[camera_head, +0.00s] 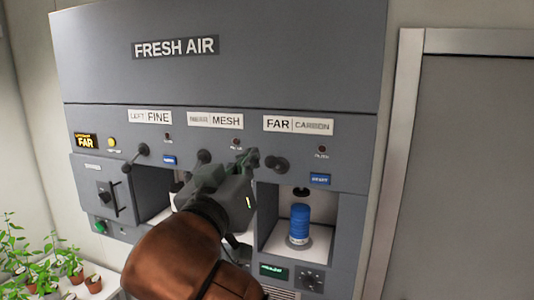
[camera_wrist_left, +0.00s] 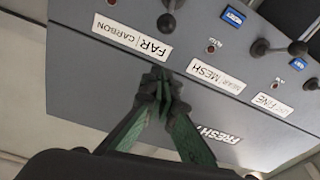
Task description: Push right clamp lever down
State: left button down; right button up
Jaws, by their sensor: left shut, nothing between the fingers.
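The right clamp lever (camera_head: 279,164) is a dark lever with a round end, under the FAR CARBON label on the grey FRESH AIR panel. It also shows in the left wrist view (camera_wrist_left: 167,20), at the top edge and partly cut off. My left gripper (camera_head: 251,158) is shut and empty, just left of this lever in the head view. In the left wrist view its fingertips (camera_wrist_left: 158,82) are together beside the FAR CARBON label. Whether they touch the panel or lever I cannot tell. Below the lever, a blue ribbed cylinder (camera_head: 299,222) stands in an open bay.
The middle lever (camera_head: 204,157) and left lever (camera_head: 141,151) are on the same panel. My left arm hides much of the middle bay. Potted plants (camera_head: 72,268) stand on a white shelf at lower left. A grey door (camera_head: 470,160) is at right.

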pick_arm(q)
jog(key=shift+s+d+r, duration=0.1)
jog(key=shift+s+r, duration=0.25)
jog(key=shift+r, duration=0.1)
jog(key=shift+w, duration=0.1)
jog(key=r+p, duration=0.2)
jog(key=p, duration=0.3)
send_over(274, 163)
jog(key=a, duration=0.2)
jog(key=f+p, duration=0.1)
jog(key=f, duration=0.3)
jog(key=shift+d+f+p, duration=0.2)
jog(key=shift+p, duration=0.1)
